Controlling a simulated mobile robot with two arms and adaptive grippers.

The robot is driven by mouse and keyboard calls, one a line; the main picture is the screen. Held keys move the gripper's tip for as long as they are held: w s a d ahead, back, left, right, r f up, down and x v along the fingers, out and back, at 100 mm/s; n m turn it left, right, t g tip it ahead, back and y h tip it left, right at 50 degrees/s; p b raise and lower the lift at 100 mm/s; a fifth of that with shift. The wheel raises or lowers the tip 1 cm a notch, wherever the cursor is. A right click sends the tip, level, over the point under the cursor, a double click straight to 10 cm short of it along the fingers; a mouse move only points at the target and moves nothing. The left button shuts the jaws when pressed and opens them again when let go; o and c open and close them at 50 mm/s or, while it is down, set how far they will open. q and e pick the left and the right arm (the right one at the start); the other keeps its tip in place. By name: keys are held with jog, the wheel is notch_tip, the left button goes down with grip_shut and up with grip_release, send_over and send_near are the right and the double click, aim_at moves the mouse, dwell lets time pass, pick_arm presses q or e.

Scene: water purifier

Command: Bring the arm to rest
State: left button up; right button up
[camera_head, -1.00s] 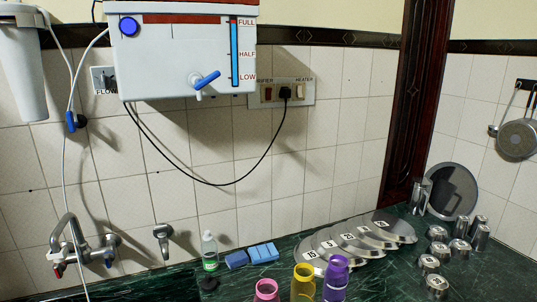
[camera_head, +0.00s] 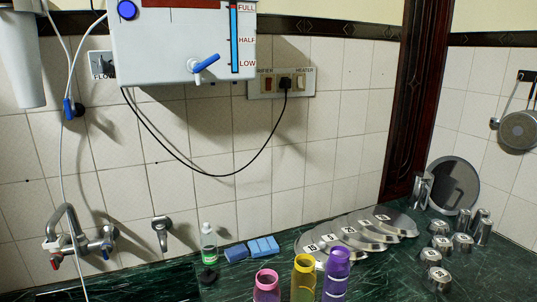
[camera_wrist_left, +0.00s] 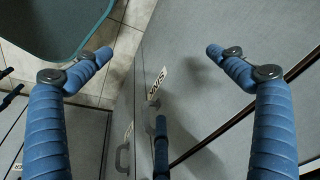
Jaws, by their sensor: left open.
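My left gripper (camera_wrist_left: 160,56) shows in the left wrist view, with its two blue ribbed fingers spread wide apart. It is open and nothing is between the fingertips. Grey cabinet fronts (camera_wrist_left: 205,75) with handles lie beyond it, one with a label reading SINK (camera_wrist_left: 157,82). Neither arm shows in the head view, and my right gripper is in no view.
The water purifier (camera_head: 185,45) hangs on the tiled wall above a dark green counter (camera_head: 390,270). Bottles (camera_head: 304,278), steel lids (camera_head: 345,237) and steel containers (camera_head: 439,244) stand on it. A tap (camera_head: 70,230) is at the left. A tiled floor (camera_wrist_left: 125,40) shows in the wrist view.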

pick_arm(q)
jog(key=s+f+g+b, duration=0.1)
jog(key=s+f+b, duration=0.4)
jog(key=f, duration=1.3)
jog(key=s+a+f, duration=0.3)
jog(key=s+f, duration=0.9)
jog(key=s, duration=0.3)
jog(key=shift+a+f+g+b, duration=0.15)
jog(key=shift+f+g+b, duration=0.2)
jog(key=shift+g+b, duration=0.05)
